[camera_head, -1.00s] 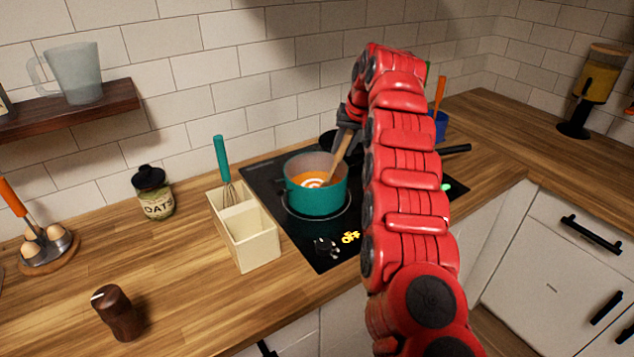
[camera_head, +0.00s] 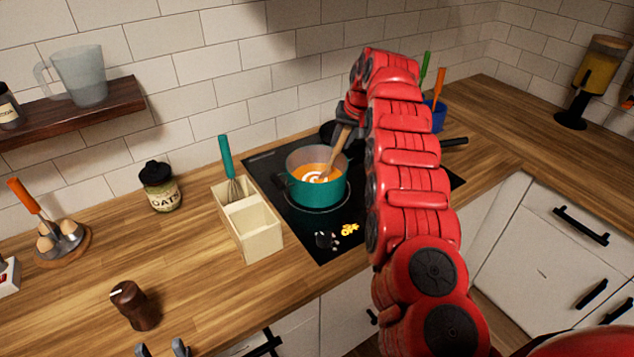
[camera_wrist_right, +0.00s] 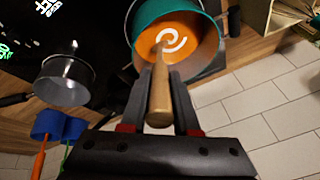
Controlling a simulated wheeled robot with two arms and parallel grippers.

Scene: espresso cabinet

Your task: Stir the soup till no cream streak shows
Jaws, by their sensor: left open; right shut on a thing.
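A teal pot (camera_head: 318,192) stands on the black cooktop with orange soup (camera_head: 305,171) in it. A white cream swirl (camera_head: 318,178) shows on the soup; it is also plain in the right wrist view (camera_wrist_right: 172,40). My right gripper (camera_head: 349,118) is shut on a wooden spoon (camera_head: 338,150), which leans into the pot with its lower end in the soup. In the right wrist view the spoon handle (camera_wrist_right: 160,95) sits between the right gripper's fingers (camera_wrist_right: 160,105). My left gripper (camera_head: 161,350) shows only its fingertips at the bottom edge, apart and empty.
A cream divided box (camera_head: 257,245) with a teal-handled whisk (camera_head: 226,158) stands left of the cooktop (camera_head: 292,218). An oats jar (camera_head: 162,190), an egg stand (camera_head: 63,248) and a brown mill (camera_head: 135,305) are further left. A grey saucepan (camera_wrist_right: 66,82) is beside the pot.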

